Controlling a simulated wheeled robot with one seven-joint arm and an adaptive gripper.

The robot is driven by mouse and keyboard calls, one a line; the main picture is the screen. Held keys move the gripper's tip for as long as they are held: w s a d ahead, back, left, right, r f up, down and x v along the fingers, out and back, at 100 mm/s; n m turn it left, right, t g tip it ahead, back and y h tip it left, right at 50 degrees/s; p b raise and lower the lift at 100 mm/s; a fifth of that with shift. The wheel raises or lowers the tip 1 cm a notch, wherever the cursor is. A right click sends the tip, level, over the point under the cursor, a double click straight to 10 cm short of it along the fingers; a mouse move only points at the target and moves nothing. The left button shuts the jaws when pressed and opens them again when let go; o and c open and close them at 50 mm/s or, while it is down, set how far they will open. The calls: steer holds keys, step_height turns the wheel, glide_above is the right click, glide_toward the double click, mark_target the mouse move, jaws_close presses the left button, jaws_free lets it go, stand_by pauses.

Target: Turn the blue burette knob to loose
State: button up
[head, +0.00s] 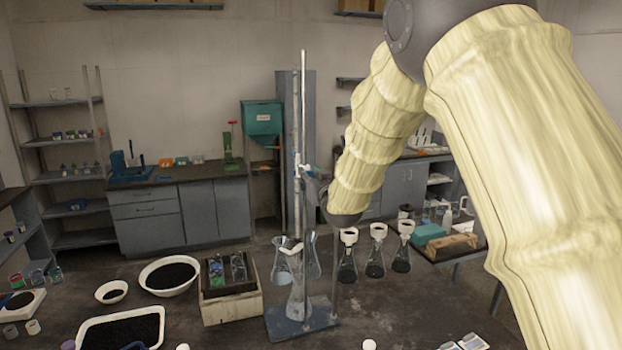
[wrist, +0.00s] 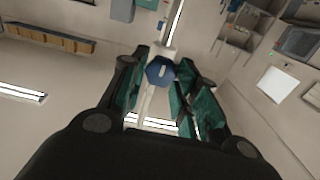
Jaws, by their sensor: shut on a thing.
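The blue knob (wrist: 160,71) has a pale mark on its face and sits on the burette. It shows between the fingertips of my gripper (wrist: 162,75) in the wrist view. My gripper is shut on the knob, with its dark fingers and green pads on either side. In the head view, the burette (head: 303,115) stands upright on its stand above a glass flask (head: 296,290). My gripper (head: 312,185) reaches the burette from the right there. The knob is too small and covered to make out in the head view.
Several flasks with dark contents and white funnels (head: 377,232) stand right of the burette stand's base (head: 285,324). A wooden box (head: 232,306) and white bowls of black grains (head: 169,276) are at the left. My arm covers much of the right side.

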steer(key=shift+f+b, duration=0.15)
steer(key=shift+b, duration=0.4)
steer(key=n+b, duration=0.2)
steer(key=b, duration=0.2)
steer(key=shift+n, duration=0.4)
steer(key=shift+r, duration=0.2)
steer(key=o, duration=1)
steer(key=v, duration=1.2)
